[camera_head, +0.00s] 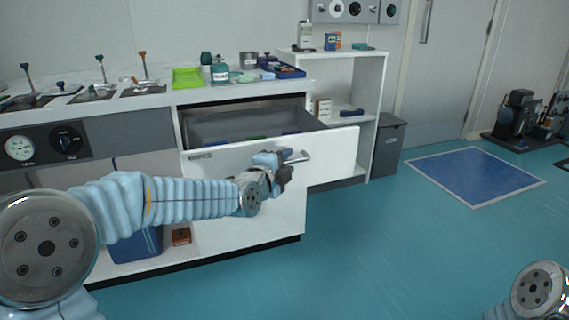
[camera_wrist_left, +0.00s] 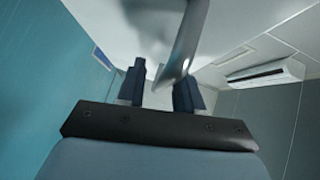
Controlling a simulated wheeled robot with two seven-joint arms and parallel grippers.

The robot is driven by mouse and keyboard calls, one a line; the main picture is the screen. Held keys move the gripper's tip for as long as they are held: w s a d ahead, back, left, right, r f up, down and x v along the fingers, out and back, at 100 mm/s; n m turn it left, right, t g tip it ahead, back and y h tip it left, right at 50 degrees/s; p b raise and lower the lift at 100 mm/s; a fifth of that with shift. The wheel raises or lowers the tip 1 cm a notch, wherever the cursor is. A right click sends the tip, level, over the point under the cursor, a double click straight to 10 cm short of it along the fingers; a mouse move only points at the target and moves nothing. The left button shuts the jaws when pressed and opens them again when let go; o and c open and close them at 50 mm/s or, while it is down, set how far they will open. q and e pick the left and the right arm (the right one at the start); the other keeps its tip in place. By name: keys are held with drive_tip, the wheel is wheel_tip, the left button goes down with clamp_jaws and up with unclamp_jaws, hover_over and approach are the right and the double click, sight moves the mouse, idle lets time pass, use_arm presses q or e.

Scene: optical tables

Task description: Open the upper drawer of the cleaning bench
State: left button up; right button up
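The upper drawer (camera_head: 230,165) of the white cleaning bench (camera_head: 255,218) is pulled well out, and its grey interior shows with several small coloured items inside. Its metal bar handle (camera_head: 298,157) is on the right part of the drawer front. My left gripper (camera_head: 285,172) is at this handle. In the left wrist view, the two dark fingers (camera_wrist_left: 160,92) stand apart and the handle bar (camera_wrist_left: 184,48) runs down between them, closer to the right finger. A gap shows beside the bar; contact is not clear. My right gripper is outside the view; only part of that arm shows.
Bottles and trays (camera_head: 220,72) stand on the bench top. An open white shelf (camera_head: 345,85) and a grey bin (camera_head: 388,145) are to the right. A blue mat (camera_head: 475,175) lies on the floor. The floor in front of the bench at right is clear.

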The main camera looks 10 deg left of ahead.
use_arm(q)
drive_tip(key=shift+s, duration=0.1)
drive_tip(key=p+v, duration=0.1)
drive_tip(key=v, duration=1.2)
drive_tip(key=shift+s, duration=0.3)
drive_tip(key=d+f+n+g+p, duration=0.1)
drive_tip(key=d+f+n+g, duration=0.2)
drive_tip(key=f, duration=1)
drive_tip(key=f+n+g, duration=0.4)
drive_tip(key=f+n, duration=0.1)
drive_tip(key=f, duration=0.7)
drive_tip(key=s+d+f+n+g, duration=0.2)
drive_tip(key=s+f+n+g, duration=0.2)
drive_tip(key=s+f, duration=0.5)
drive_tip(key=s+d+f+n+g, duration=0.2)
drive_tip(key=s+f+n+g, duration=0.2)
drive_tip(key=s+f+n, duration=0.4)
wheel_tip(320, 180, down, 7)
drive_tip(key=shift+s+d+f+h, duration=0.2)
drive_tip(key=shift+s+d+h, duration=0.15)
drive_tip(key=shift+s, duration=0.85)
